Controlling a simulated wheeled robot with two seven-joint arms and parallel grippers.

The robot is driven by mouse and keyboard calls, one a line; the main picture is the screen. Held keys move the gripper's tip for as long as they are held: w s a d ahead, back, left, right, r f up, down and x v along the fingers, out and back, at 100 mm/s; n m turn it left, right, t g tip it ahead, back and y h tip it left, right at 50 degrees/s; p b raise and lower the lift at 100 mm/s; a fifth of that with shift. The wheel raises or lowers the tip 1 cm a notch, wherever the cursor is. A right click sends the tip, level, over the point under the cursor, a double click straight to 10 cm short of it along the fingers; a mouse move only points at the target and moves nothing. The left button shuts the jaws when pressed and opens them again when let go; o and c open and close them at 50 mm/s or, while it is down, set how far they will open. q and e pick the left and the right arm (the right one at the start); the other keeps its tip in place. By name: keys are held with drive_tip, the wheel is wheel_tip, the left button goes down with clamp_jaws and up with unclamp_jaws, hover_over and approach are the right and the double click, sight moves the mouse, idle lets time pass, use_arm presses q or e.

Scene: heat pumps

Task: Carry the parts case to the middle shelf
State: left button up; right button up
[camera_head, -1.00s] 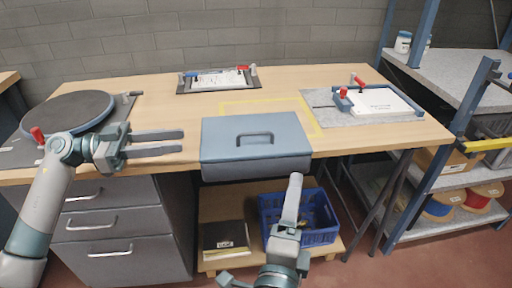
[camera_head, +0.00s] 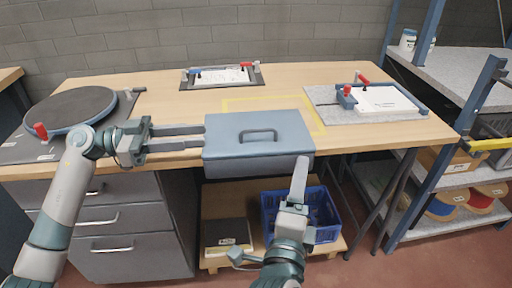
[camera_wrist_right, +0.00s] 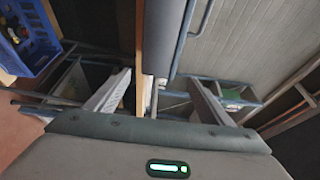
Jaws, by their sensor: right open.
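The parts case (camera_head: 258,132) is a blue-grey box with a dark handle on its lid. It lies at the table's front edge, its front face overhanging slightly. My left gripper (camera_head: 204,138) is open, its two fingers level and pointing right at the case's left side; I cannot tell whether the tips touch it. My right gripper (camera_head: 301,160) is at the case's front right corner. In the right wrist view its fingers (camera_wrist_right: 160,78) are apart, with the case (camera_wrist_right: 166,40) ahead between them. The middle shelf (camera_head: 462,182) belongs to the rack at the right.
A cardboard box (camera_head: 452,161) stands on the middle shelf, with spools (camera_head: 443,207) below. A yellow bar (camera_head: 492,144) crosses the rack's front. The table also holds a turntable (camera_head: 70,108) and two clamp fixtures (camera_head: 222,76) (camera_head: 385,99). A blue crate (camera_head: 325,230) sits underneath.

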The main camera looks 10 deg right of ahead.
sight(250, 131)
use_arm(q)
drive_tip(key=d, duration=1.3)
drive_tip(key=shift+s+d, duration=0.15)
use_arm(e)
drive_tip(key=x, duration=1.3)
drive_tip(key=shift+w+d, duration=0.1)
drive_tip(key=shift+w, duration=0.05)
use_arm(q)
clamp_jaws()
use_arm(e)
drive_tip(key=c, duration=0.8)
drive_tip(key=shift+r, duration=0.15)
drive_tip(key=c, duration=0.7)
